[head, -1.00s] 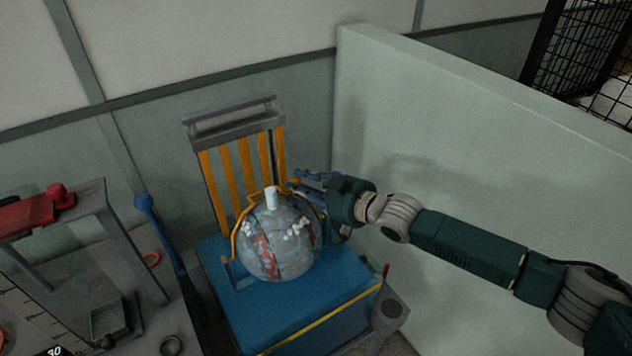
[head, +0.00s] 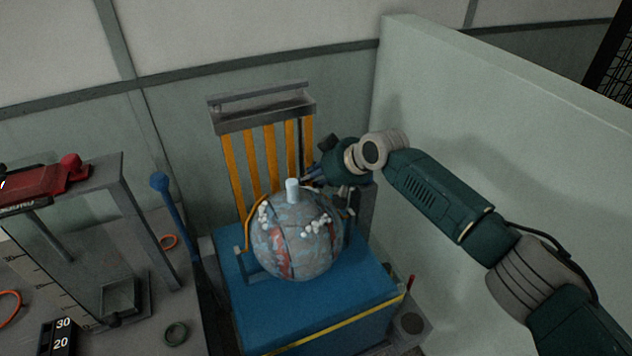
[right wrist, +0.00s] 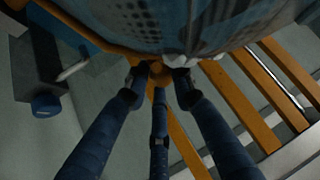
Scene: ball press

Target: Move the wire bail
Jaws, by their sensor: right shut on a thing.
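The wire bail (head: 247,235) is a thin yellow-orange wire around a mottled grey-blue and red ball (head: 296,242). Its left side rises beside the ball; much of the rest is hidden behind the ball and my gripper. My right gripper (head: 314,176) is behind and right of the ball's top, in front of the yellow slats. In the right wrist view, its dark blue fingers (right wrist: 160,78) are shut around an orange part of the bail (right wrist: 133,53), close under the ball. My left gripper is not in view.
The ball sits on a blue base (head: 290,310) with a yellow slatted back (head: 258,155). A pale partition wall (head: 480,120) is close on the right.

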